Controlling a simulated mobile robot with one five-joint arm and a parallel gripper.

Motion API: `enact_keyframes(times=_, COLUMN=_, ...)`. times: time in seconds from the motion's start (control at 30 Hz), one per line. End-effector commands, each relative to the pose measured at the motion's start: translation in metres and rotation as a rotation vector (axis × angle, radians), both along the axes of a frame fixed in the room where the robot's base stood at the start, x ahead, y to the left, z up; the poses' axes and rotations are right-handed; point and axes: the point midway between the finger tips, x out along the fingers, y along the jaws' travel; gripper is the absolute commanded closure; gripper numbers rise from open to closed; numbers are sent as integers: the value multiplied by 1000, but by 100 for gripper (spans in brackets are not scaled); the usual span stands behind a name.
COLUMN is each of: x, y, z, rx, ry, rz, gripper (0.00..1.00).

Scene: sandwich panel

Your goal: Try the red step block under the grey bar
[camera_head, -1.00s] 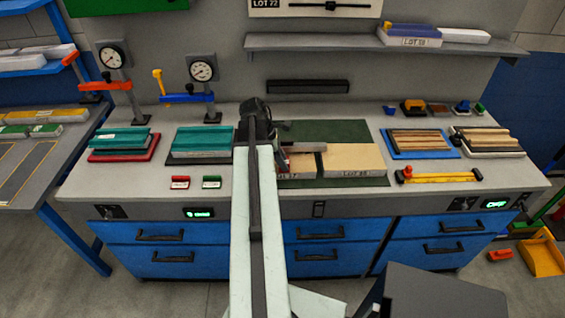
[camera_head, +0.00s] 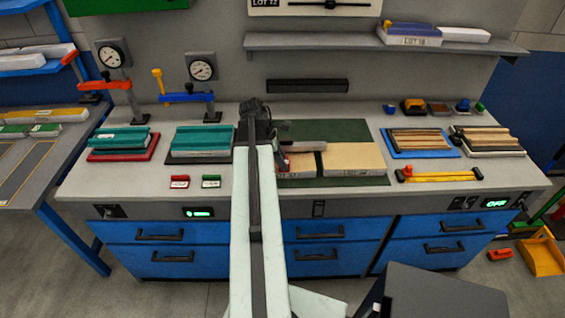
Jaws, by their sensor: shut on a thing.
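My gripper (camera_head: 272,145) is at the far end of my pale arm, over the left part of the panel in the bench's middle; the arm hides much of it. A small red piece, which looks like the red step block (camera_head: 283,163), shows at the gripper, which is shut on it. The grey bar (camera_head: 303,146) lies across the panel just right of the gripper. The red piece is close to the bar's left end; whether it is under the bar or touching it, I cannot tell. The panel (camera_head: 355,158) is tan with a dark seam, on a green mat (camera_head: 345,130).
Small red (camera_head: 180,182) and green (camera_head: 211,182) labelled pieces lie left of my arm. Teal stacks (camera_head: 200,140) and dial-gauge stands (camera_head: 203,70) are farther left. A yellow bar (camera_head: 440,177) and wooden strip stacks (camera_head: 420,138) lie right. A shelf (camera_head: 330,42) overhangs the back.

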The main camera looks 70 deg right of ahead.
Motion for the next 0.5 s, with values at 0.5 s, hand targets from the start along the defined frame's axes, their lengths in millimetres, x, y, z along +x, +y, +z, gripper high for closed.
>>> enact_keyframes(times=0.5, x=2, y=-4, z=0, rx=0, ry=0, rz=0, gripper=100)
